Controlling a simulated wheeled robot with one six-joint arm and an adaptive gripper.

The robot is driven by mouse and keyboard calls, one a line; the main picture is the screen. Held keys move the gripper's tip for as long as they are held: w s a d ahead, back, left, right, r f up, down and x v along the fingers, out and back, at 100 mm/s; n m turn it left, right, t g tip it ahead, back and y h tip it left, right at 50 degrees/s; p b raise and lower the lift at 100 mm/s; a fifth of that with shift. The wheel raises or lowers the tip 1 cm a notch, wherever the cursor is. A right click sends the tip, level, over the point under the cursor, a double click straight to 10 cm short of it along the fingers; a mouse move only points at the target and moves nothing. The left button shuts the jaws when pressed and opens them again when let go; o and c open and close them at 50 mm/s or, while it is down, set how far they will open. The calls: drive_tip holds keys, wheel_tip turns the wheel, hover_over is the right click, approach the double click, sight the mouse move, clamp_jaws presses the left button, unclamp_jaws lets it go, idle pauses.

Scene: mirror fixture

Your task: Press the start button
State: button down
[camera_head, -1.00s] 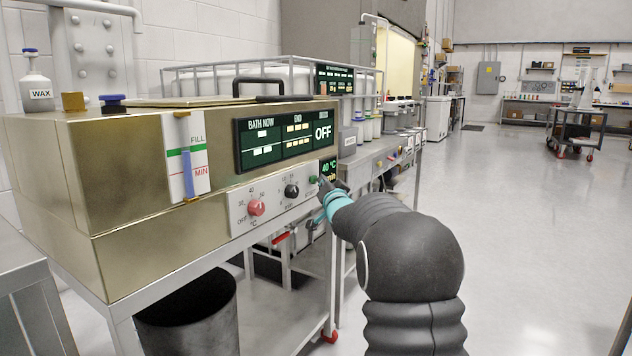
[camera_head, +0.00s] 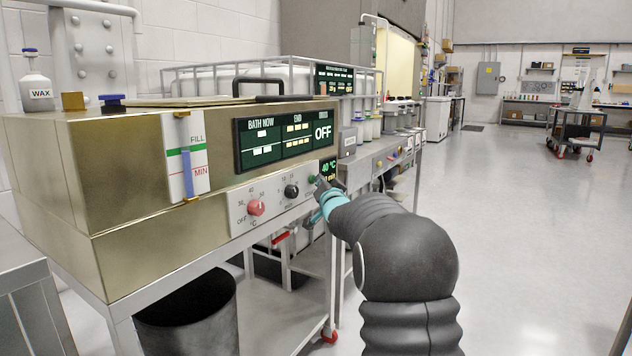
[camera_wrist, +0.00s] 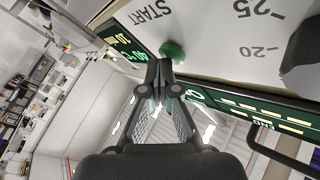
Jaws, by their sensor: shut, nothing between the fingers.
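The green start button (camera_wrist: 172,50) sits on the white control panel, beside the printed word START in the wrist view. In the head view the button (camera_head: 312,180) is small, at the right end of the panel (camera_head: 240,222). My gripper (camera_wrist: 160,66) is shut and empty, its fingertips at the lower edge of the button in the wrist view. I cannot tell whether they touch it. In the head view my gripper (camera_head: 322,184) is at the panel's right end, partly hiding that area. The display (camera_head: 286,137) on the bath reads OFF.
A red knob (camera_head: 256,208) and a black knob (camera_head: 291,191) are left of the button on the panel. A small green-lettered display (camera_head: 328,170) is at the bath's right corner. A dark bin (camera_head: 188,315) stands below. The floor to the right is open.

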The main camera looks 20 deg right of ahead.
drive_tip(key=shift+s, duration=0.1)
idle(0.3)
drive_tip(key=shift+s+d, duration=0.55)
drive_tip(key=shift+s, duration=0.1)
drive_tip(key=s+d, duration=0.1)
drive_tip(key=s, duration=0.1)
drive_tip(key=s+d, duration=0.2)
idle(0.5)
idle(0.6)
